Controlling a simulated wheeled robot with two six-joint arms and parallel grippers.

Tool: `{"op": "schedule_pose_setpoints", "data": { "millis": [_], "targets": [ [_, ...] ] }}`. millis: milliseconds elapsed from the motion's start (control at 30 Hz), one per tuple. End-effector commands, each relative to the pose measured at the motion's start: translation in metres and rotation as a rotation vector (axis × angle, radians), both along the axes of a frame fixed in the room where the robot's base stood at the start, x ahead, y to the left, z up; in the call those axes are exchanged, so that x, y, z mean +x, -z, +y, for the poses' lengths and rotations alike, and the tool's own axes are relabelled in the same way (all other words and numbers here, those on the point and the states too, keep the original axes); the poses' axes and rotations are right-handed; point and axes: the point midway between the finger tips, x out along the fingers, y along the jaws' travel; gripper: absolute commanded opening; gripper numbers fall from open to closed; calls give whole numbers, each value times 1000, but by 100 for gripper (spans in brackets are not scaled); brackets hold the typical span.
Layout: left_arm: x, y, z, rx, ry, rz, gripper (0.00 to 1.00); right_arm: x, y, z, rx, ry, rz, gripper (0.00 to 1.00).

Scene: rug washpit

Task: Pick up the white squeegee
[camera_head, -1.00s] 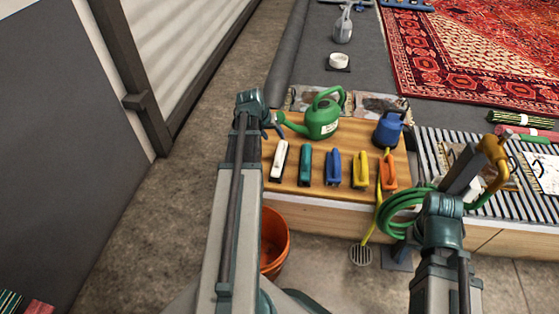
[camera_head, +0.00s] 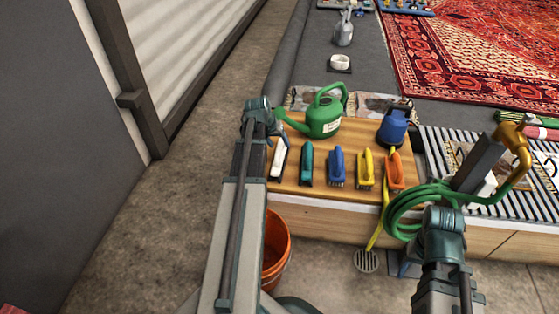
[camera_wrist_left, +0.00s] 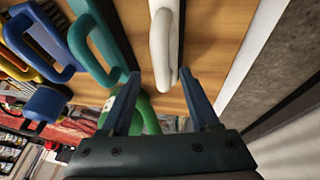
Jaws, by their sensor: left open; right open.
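The white squeegee (camera_head: 279,160) is the leftmost of a row of handled tools on the wooden bench top. My left gripper (camera_head: 275,130) is open at its far end, partly covering it in the head view. In the left wrist view, the white squeegee's handle (camera_wrist_left: 163,42) points in between the two open fingers of my left gripper (camera_wrist_left: 160,76). The fingers stand on either side of the handle's line, and nothing is gripped. My right arm is at the lower right of the head view; its gripper is hidden.
Beside the white squeegee stand a teal tool (camera_head: 306,163), a blue one (camera_head: 336,167), a yellow one (camera_head: 365,169) and an orange one (camera_head: 395,171). A green watering can (camera_head: 324,120) stands behind. A brass tap (camera_head: 518,150) with green hose (camera_head: 402,212) is at the right.

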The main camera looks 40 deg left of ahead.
Motion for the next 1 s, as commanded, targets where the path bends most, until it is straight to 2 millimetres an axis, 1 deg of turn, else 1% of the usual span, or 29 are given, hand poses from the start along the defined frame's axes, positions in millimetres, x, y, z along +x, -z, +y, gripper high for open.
{"op": "schedule_pose_setpoints", "data": {
  "millis": [33,200,300,500,533,667,700,767,800,867,1000],
  "targets": [
    [3,13,2,0,0,0,62,0,13,0,0,2,0,57],
    [11,32,3,0,1,0,62,0,32,0,0,4,-1,57],
    [13,35,3,0,1,0,62,0,35,0,0,4,-1,57],
    [13,33,2,0,1,0,62,0,33,0,0,4,-1,57],
    [13,33,2,0,1,0,60,0,33,0,0,4,-1,57],
    [13,33,2,0,0,0,37,0,33,0,0,4,-1,57],
    [13,33,2,0,0,0,30,0,33,0,0,4,-1,57],
    [13,33,2,0,0,0,19,0,33,0,0,4,-1,57],
    [13,33,2,0,0,0,12,0,33,0,0,4,-1,57],
    [13,33,2,0,0,0,1,0,33,0,0,4,-1,57],
    [13,33,2,0,0,0,0,0,33,0,0,4,-1,57]
  ]
}}
